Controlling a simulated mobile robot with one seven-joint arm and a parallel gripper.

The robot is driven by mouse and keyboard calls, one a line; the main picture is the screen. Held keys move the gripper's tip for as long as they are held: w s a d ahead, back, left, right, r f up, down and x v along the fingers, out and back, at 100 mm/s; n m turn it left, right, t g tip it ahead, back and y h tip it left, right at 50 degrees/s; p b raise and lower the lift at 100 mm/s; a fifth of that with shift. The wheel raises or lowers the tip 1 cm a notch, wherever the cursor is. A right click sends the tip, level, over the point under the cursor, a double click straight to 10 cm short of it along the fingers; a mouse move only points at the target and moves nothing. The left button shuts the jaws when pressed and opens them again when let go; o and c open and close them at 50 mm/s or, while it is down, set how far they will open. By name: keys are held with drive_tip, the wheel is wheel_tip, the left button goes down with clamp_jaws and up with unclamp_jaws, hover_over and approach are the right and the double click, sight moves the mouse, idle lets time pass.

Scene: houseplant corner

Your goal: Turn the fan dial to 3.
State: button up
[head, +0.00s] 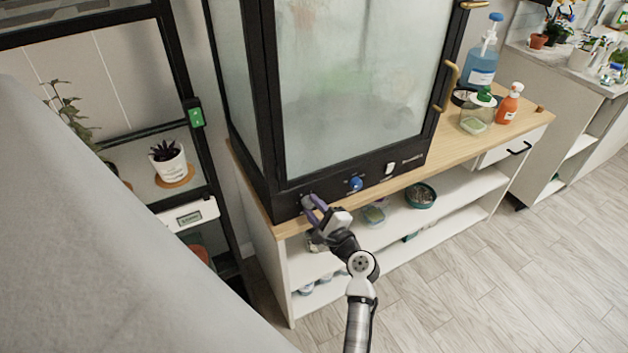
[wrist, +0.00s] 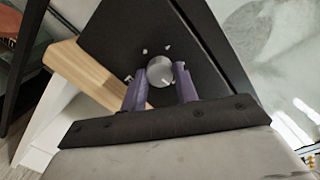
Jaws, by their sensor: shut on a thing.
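A grey round dial (wrist: 159,70) sits on the black front base panel of the glass-fronted cabinet (head: 350,80), near its left corner. Small pale marks surround it, but their labels are too small to read. A light line on the dial's face points to the lower right in the wrist view. My gripper (head: 313,204) has purple fingers, one on each side of the dial, and is shut on it; it also shows in the wrist view (wrist: 160,78). In the head view the fingers mostly hide the dial.
A blue knob (head: 355,184) and a white switch (head: 389,168) sit further right on the same panel. The wooden countertop edge (head: 287,229) runs just below. A shelf below holds a dark green bowl (head: 421,195). A black rack with a potted plant (head: 168,160) stands left.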

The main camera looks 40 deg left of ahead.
drive_tip(key=shift+m, duration=0.6)
drive_tip(key=o, duration=1)
drive_tip(key=shift+c, duration=0.2)
drive_tip(key=shift+d, duration=0.1)
drive_tip(key=b+v, duration=0.3)
drive_tip(key=v, duration=1)
drive_tip(key=shift+d, duration=0.3)
drive_tip(key=shift+s, duration=0.15)
